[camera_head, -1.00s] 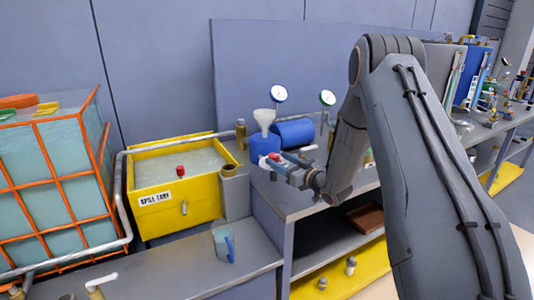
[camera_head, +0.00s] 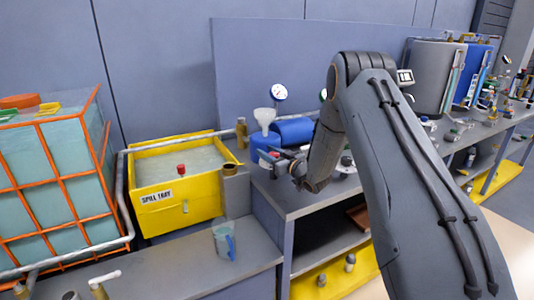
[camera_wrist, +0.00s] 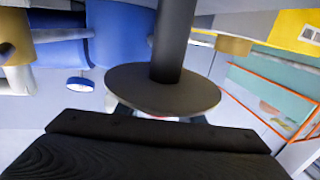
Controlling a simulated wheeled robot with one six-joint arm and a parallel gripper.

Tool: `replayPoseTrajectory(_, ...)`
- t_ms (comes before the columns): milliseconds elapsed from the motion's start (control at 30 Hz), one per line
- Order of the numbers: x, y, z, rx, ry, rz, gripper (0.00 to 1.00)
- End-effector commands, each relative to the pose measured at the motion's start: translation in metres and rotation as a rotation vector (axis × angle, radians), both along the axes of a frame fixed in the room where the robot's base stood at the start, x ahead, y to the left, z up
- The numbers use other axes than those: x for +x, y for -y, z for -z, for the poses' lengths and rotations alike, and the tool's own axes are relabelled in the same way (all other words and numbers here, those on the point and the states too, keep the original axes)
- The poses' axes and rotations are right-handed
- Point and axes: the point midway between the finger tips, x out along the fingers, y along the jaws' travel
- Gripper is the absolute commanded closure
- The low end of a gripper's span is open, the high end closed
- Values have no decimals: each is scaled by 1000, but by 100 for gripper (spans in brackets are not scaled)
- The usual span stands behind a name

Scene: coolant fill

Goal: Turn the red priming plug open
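A small red part (camera_head: 274,154), possibly the priming plug, shows at the tip of my gripper (camera_head: 272,158) in the head view, beside the blue container (camera_head: 264,143) with a white funnel. It is too small to tell whether the fingers touch it. In the wrist view a dark round disc on a dark post (camera_wrist: 162,88) covers most of the space between my fingers. A thin trace of red and white (camera_wrist: 158,118) shows under the disc's edge. The disc hides the fingertips, so their opening is not clear.
Another red cap (camera_head: 181,169) stands at the yellow spill tray (camera_head: 152,225) to the left. A white funnel (camera_head: 264,116), a blue cylinder (camera_head: 294,131) and a gauge (camera_head: 279,93) are close to my gripper. A jug (camera_head: 223,240) stands on the lower bench.

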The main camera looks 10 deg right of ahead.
Motion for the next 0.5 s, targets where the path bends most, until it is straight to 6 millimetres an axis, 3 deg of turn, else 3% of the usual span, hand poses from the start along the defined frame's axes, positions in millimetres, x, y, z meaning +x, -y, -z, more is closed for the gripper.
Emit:
replayPoseTrajectory(33,0,0,0,0,0,0,78)
replayPoseTrajectory(100,0,0,0,0,0,-1,87)
replayPoseTrajectory(500,1,2,0,1,0,77,87)
